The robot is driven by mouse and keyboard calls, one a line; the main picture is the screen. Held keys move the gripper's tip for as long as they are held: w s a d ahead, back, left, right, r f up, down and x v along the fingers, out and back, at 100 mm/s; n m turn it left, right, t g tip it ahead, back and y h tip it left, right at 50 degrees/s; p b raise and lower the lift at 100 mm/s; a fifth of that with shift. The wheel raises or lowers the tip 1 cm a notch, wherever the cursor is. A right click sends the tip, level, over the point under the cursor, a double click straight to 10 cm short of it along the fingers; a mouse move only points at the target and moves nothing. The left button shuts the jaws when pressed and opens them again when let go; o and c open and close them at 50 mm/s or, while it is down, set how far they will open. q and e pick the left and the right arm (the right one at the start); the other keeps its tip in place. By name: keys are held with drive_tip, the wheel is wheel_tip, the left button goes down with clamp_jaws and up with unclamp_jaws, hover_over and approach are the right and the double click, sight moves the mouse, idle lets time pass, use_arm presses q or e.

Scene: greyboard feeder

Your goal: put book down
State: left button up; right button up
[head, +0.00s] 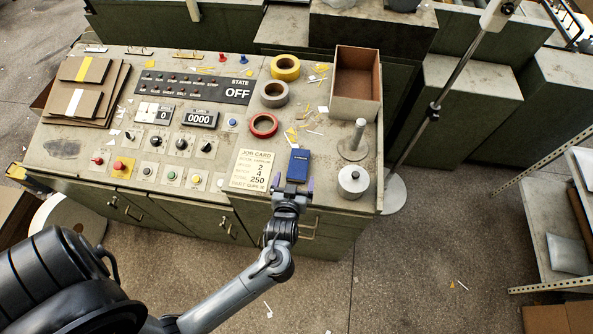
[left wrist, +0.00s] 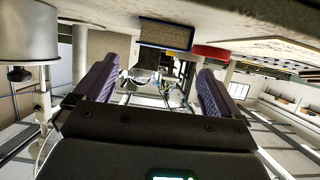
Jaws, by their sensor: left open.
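A small blue book (head: 299,165) lies on the front part of the console top, just right of the paper job card (head: 251,170). My left gripper (head: 293,184) is at the console's front edge, at the near end of the book. Its two purple-padded fingers are spread wide apart and hold nothing. In the left wrist view the book (left wrist: 166,34) shows its end against the console surface at the top of the picture, beyond the open fingers (left wrist: 157,72). The book looks apart from both fingers. My right gripper is not in view.
A round metal weight with a knob (head: 352,181) stands right of the book, and a post on a round base (head: 354,142) behind it. A red tape roll (head: 264,125) lies behind left. An open box (head: 355,103) stands at the back right. Buttons and knobs fill the left side.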

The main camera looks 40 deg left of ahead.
use_arm(q)
drive_tip(key=v, duration=0.3)
drive_tip(key=s+d+r+m+g+h, duration=0.1)
drive_tip(key=s+d+m+g+h, duration=0.1)
drive_tip(key=s, duration=0.5)
drive_tip(key=s+d+r+m+g+h, duration=0.2)
drive_tip(key=s+m+g+h, duration=0.3)
drive_tip(key=s, duration=0.3)
drive_tip(key=shift+d+r+m+g, duration=0.15)
drive_tip(key=shift+d+m+g, duration=0.2)
drive_tip(key=shift+m, duration=0.45)
drive_tip(key=shift+s, duration=0.1)
wheel_tip(320, 180, up, 16)
drive_tip(key=p, duration=1.6)
wheel_tip(320, 180, down, 47)
drive_tip(key=b, duration=4.6)
drive_tip(key=shift+b, duration=0.3)
